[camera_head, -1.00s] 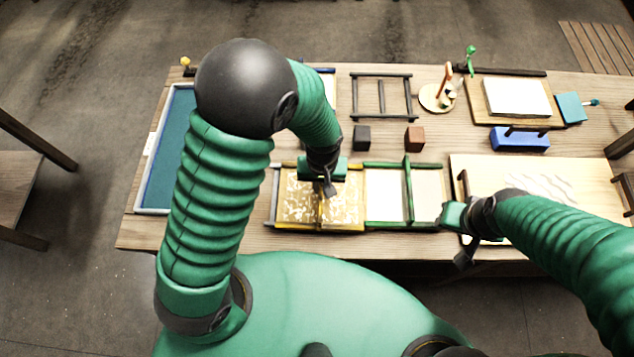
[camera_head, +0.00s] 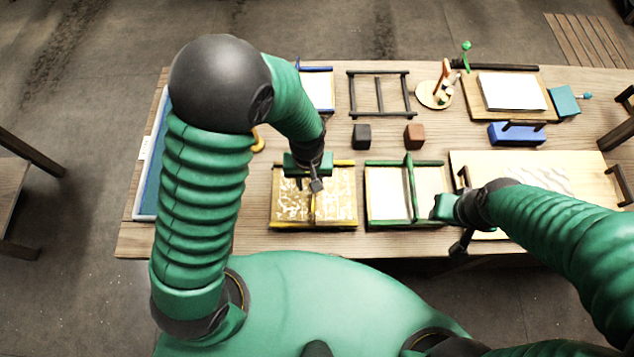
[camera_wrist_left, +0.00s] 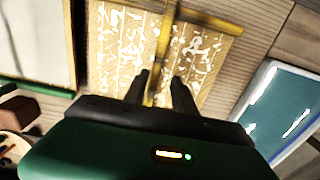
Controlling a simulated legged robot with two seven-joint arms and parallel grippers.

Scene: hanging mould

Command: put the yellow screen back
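The yellow screen (camera_head: 287,212), yellow-framed with a pale flower-like pattern, lies on the near side of the table. A yellow bar runs across its middle. My left gripper (camera_head: 316,185) is over the screen; in the left wrist view its two dark fingers (camera_wrist_left: 162,92) stand apart on either side of the yellow bar (camera_wrist_left: 160,62). The bar sits nearer the left finger, and a gap shows beside the right one. My right gripper (camera_head: 458,230) hangs at the right edge of the green-framed screen; its fingers are too unclear to judge.
The green-framed screen (camera_head: 385,193) lies just right of the yellow one, with a narrow gap. Behind are a black frame (camera_head: 380,94), a black block (camera_head: 362,137) and a brown block (camera_head: 414,137). A blue tray (camera_head: 143,195) is at left, a pale board (camera_head: 575,180) at right.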

